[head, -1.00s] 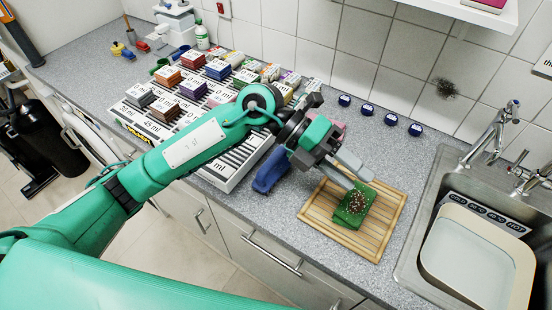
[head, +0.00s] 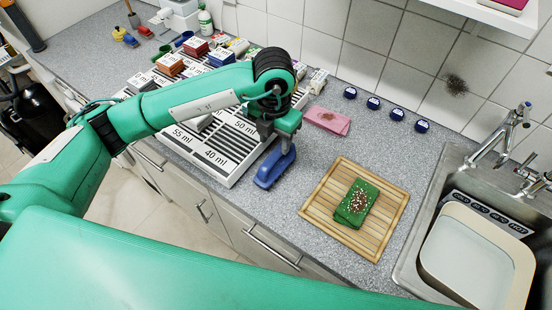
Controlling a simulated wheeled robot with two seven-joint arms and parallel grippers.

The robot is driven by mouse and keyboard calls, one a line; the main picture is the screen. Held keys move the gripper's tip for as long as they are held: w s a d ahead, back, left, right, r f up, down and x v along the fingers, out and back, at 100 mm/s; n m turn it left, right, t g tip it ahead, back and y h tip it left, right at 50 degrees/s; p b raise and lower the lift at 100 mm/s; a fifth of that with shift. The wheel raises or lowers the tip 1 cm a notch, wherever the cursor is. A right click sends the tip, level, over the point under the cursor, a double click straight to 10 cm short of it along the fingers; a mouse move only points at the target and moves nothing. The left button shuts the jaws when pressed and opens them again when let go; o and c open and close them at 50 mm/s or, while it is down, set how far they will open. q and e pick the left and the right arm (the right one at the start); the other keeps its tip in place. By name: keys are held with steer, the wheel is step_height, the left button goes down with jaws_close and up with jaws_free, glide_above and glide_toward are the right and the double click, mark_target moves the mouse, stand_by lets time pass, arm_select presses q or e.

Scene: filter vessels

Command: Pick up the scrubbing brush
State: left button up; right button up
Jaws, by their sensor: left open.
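The blue scrubbing brush (head: 270,172) lies on the grey counter, between the filter rack and the wooden slatted board. My left gripper (head: 284,143) is open and points down over the brush, at its upper end. Its fingers overlap the top of the brush in the head view, and their tips are partly hidden. I cannot tell whether they touch it or straddle it. My right gripper is not in view.
The wooden board (head: 321,206) bears a green cloth (head: 356,203) with brown crumbs. A pink cloth (head: 329,121) lies behind the brush. The labelled rack (head: 224,172) stands close on the left. The sink (head: 408,270) with a white basin is at right.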

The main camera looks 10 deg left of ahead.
mark_target(275, 154)
arm_select(q)
steer(key=shift+f, duration=0.75)
steer(key=shift+f+p, duration=0.6)
steer(key=shift+p, duration=0.1)
step_height(275, 154, down, 3)
steer(key=shift+s+f+p, duration=0.1)
steer(key=shift+f+p, duration=0.05)
steer(key=shift+p, duration=0.6)
steer(key=shift+f, duration=0.4)
steer(key=shift+c, duration=0.5)
jaws_close()
